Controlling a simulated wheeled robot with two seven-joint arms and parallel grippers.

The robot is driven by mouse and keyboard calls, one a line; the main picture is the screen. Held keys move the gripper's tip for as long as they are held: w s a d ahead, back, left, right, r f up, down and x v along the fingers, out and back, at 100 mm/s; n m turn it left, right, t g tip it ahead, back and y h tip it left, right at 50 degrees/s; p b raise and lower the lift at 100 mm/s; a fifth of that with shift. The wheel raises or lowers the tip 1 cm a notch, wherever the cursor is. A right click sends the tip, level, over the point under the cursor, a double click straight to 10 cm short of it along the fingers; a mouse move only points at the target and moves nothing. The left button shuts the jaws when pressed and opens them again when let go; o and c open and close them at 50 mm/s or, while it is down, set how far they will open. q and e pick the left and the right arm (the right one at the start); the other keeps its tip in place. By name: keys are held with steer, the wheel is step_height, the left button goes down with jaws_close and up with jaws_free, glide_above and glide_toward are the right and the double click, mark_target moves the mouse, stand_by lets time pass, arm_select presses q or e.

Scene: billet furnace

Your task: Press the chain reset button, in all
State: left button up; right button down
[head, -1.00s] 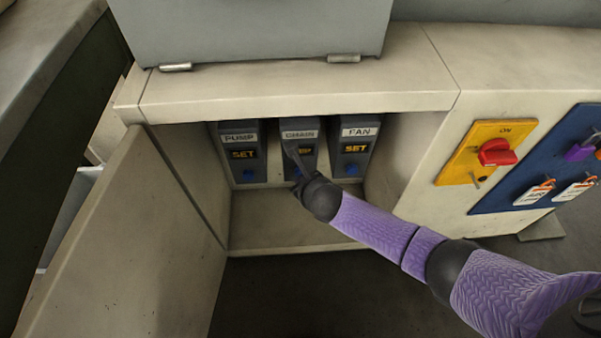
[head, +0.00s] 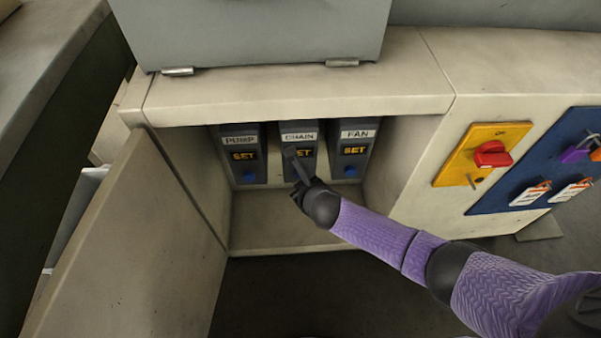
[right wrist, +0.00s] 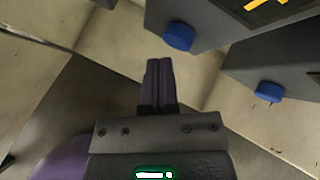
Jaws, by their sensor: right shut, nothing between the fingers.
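The chain unit (head: 300,137) is the middle of three grey boxes in the open cabinet bay. Its amber SET display (head: 306,153) is lit, with the first letter covered by my gripper. Its blue button is hidden in the head view behind my right gripper (head: 292,154). That gripper is shut and empty, its fingers in front of the chain unit. In the right wrist view the closed fingers (right wrist: 159,64) stand apart from a blue button (right wrist: 179,37) on the nearer box; I cannot tell for certain which unit that is. My left gripper is not in view.
The pump unit (head: 242,139) and fan unit (head: 357,134) flank it, both showing SET above blue buttons. The open cabinet door (head: 130,240) stands at left. A yellow plate with a red rotary switch (head: 492,154) and a blue tag board (head: 530,165) are at right.

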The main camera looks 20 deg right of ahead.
steer(key=s, duration=0.1)
steer(key=s+a+p, duration=0.1)
steer(key=s, duration=0.1)
steer(key=s+p, duration=0.1)
steer(key=s, duration=0.1)
steer(key=shift+a, duration=0.25)
stand_by(0.6)
